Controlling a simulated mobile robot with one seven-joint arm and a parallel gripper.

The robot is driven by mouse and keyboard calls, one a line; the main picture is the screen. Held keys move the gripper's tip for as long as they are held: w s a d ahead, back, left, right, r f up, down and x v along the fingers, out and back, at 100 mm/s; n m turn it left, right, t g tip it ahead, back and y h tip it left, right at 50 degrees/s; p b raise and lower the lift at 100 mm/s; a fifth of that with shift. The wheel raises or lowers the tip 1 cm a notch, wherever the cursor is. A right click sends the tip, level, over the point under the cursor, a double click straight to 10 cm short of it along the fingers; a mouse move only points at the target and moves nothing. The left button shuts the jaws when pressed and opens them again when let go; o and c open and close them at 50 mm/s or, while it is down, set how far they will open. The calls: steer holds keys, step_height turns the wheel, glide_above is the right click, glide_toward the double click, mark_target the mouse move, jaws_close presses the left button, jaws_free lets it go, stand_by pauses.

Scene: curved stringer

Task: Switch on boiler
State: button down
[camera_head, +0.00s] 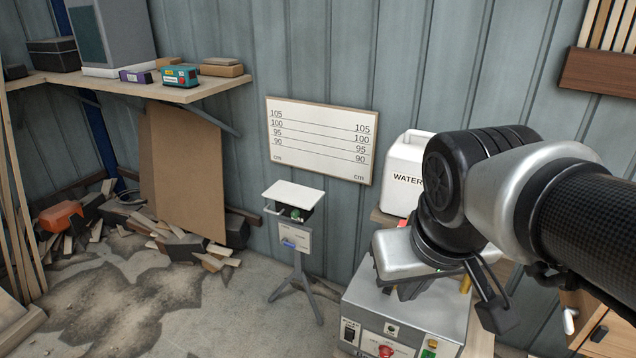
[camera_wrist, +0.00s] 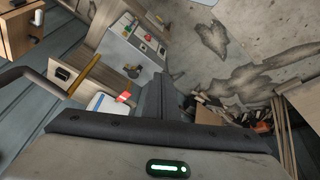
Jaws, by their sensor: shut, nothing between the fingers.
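A grey metal box (camera_head: 405,308), which looks like the boiler, stands at the lower middle right of the head view. Its front has a black rocker switch (camera_head: 350,332), a red button (camera_head: 386,350) and a green button on a yellow base (camera_head: 428,352). The switch's position is too small to read. The box's controls also show, tilted, in the wrist view (camera_wrist: 141,48). My gripper (camera_head: 412,290) is shut and empty, above the box in the head view and hiding part of its top.
A white water container (camera_head: 402,160) stands behind the box. A small stand (camera_head: 296,240) with a white top is to its left. A shelf (camera_head: 150,88) and wood scraps (camera_head: 185,245) are farther left. The floor (camera_head: 200,300) in front is mostly clear.

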mark_target(348, 339)
steer(key=w+f+n+g+h+b, duration=0.1)
steer(key=w+f+n+h+b, duration=0.3)
steer(key=f, duration=0.7)
steer(key=w+f+n+g+h+b, duration=0.1)
steer(key=w+f+n+h+b, duration=0.2)
steer(key=w+f, duration=0.5)
steer(key=w+f+n+g+h+b, duration=0.1)
steer(key=w+f+n+h+b, duration=0.3)
steer(key=f, duration=0.9)
steer(key=w+a+f+n+t+y+b, duration=0.1)
steer(key=a+f+n+t, duration=0.2)
steer(key=f+n, duration=0.3)
steer(key=w+a+f+n+t+y+b, duration=0.1)
steer(key=f+n+t, duration=0.4)
steer(key=f, duration=1)
steer(key=a+f+n+t+y+b, duration=0.1)
steer(key=a+f+n+t+b, duration=0.2)
steer(key=f+n, duration=0.4)
step_height(348, 339, down, 4)
steer(key=shift+w+a+f+t, duration=0.1)
steer(key=shift+w+a+t, duration=0.3)
steer(key=shift+a+t, duration=0.7)
steer(key=shift+a, duration=0.15)
steer(key=b+x, duration=0.1)
steer(key=x, duration=0.8)
steer(key=b+x, duration=0.1)
steer(key=x, duration=0.4)
steer(key=shift+f+b, duration=0.3)
